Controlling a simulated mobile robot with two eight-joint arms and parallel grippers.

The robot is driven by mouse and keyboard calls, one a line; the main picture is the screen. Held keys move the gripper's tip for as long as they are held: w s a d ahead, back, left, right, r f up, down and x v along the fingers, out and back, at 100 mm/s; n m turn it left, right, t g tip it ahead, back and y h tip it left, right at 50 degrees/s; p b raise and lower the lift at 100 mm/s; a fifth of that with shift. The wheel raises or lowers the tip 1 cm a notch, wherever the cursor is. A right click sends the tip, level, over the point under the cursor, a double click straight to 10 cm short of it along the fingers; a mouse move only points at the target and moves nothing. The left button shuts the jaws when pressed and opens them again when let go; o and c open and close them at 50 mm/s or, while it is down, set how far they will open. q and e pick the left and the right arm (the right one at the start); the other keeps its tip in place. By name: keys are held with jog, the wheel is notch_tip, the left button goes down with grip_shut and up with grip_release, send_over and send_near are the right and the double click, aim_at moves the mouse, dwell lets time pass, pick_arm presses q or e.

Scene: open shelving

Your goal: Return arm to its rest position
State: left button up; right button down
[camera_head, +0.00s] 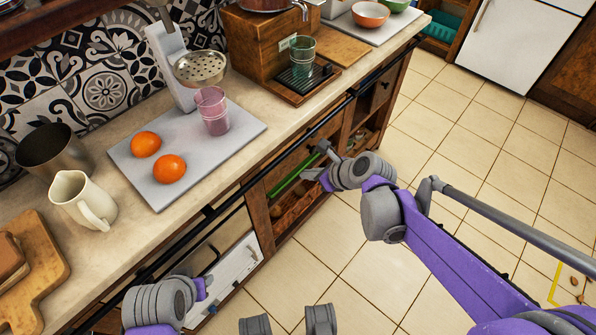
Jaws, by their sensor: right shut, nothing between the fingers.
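My right arm (455,255), purple with grey joints, reaches in from the lower right. Its gripper (316,166) is in front of the open lower shelving, below the counter edge. The right gripper is shut and holds nothing. My left arm's grey wrist (160,302) shows at the lower left, beside the counter front. Its gripper (207,291) is small and partly hidden by the wrist, so I cannot tell whether it is open.
The counter (115,205) holds a cream pitcher (82,200), a metal cup (55,158) and a grey board (190,165) with two oranges (146,144) and a pink glass (213,112). The tiled floor (470,140) at the right is mostly clear.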

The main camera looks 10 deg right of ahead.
pick_arm(q)
jog(key=shift+s+r, duration=0.1)
jog(key=shift+r, duration=0.25)
pick_arm(e)
jog(key=shift+v, duration=1.1)
